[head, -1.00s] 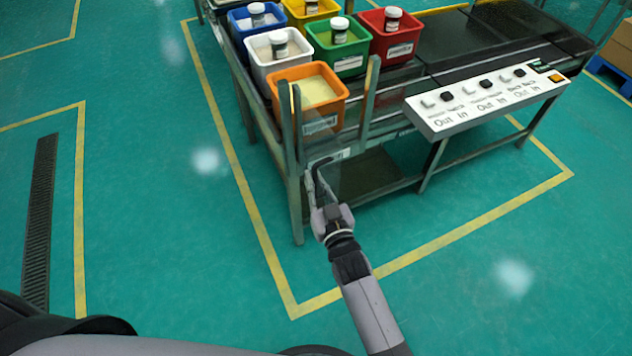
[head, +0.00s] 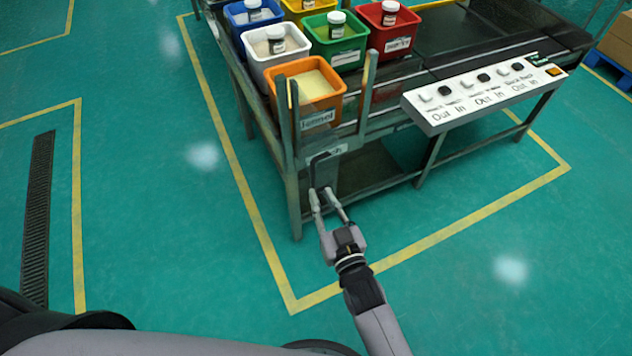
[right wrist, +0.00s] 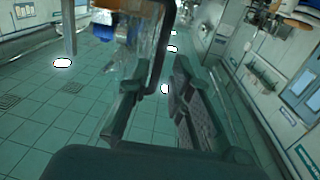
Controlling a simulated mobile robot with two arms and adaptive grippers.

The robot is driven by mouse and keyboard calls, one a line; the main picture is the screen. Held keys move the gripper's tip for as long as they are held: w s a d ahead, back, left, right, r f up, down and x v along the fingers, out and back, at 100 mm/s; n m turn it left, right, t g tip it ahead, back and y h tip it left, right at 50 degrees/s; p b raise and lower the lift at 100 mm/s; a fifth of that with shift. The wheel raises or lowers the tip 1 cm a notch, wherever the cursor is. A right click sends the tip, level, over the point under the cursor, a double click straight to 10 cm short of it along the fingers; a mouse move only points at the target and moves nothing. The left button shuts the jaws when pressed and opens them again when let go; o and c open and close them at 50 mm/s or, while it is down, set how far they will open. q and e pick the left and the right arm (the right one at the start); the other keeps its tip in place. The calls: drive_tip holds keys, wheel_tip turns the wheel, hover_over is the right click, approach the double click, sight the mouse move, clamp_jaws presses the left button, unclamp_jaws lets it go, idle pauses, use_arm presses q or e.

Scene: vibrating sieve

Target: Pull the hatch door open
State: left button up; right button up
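The hatch door (head: 328,178) is a small grey panel at the near end of the machine, under the orange bin. A white label, partly hidden, is above it. Its dark handle (head: 318,160) stands at the panel's upper left; in the right wrist view the handle (right wrist: 163,45) is a dark curved bar just ahead of my fingers. My right gripper (head: 325,192) is open, with its fingertips just below the handle in the head view. The right wrist view shows the two fingers (right wrist: 155,95) apart with nothing clamped between them. My left gripper is out of view.
The orange bin (head: 290,72) and several other coloured bins stand on the machine above the hatch. A white control panel (head: 440,125) juts out at the right on a dark frame. Metal posts (head: 290,130) flank the hatch. The green floor in front is clear.

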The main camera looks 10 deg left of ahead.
drive_tip(key=v, duration=0.5)
idle(0.4)
drive_tip(key=s+d+f+g+h, duration=0.2)
drive_tip(key=s+d+f, duration=0.15)
drive_tip(key=f, duration=0.65)
drive_tip(key=s+d+f+m+g+h, duration=0.15)
drive_tip(key=d+f, duration=0.25)
drive_tip(key=f, duration=0.5)
drive_tip(key=s+d+f+g+h, duration=0.2)
drive_tip(key=s+d+f+g, duration=0.15)
drive_tip(key=f, duration=0.65)
drive_tip(key=s+d+f+g+h, duration=0.1)
drive_tip(key=s+d+f+g, duration=0.1)
drive_tip(key=s+d+f, duration=0.3)
drive_tip(key=s+d+f+m+g+h, duration=0.1)
drive_tip(key=s+d+f+g, duration=0.2)
drive_tip(key=s, duration=0.9)
drive_tip(key=s+d+f+m+g+h, duration=0.1)
drive_tip(key=s+d+f+g, duration=0.1)
drive_tip(key=s+d+f, duration=0.5)
drive_tip(key=shift+s+d+f+g, duration=0.3)
drive_tip(key=shift+s+d+f, duration=0.1)
drive_tip(key=shift+s, duration=0.4)
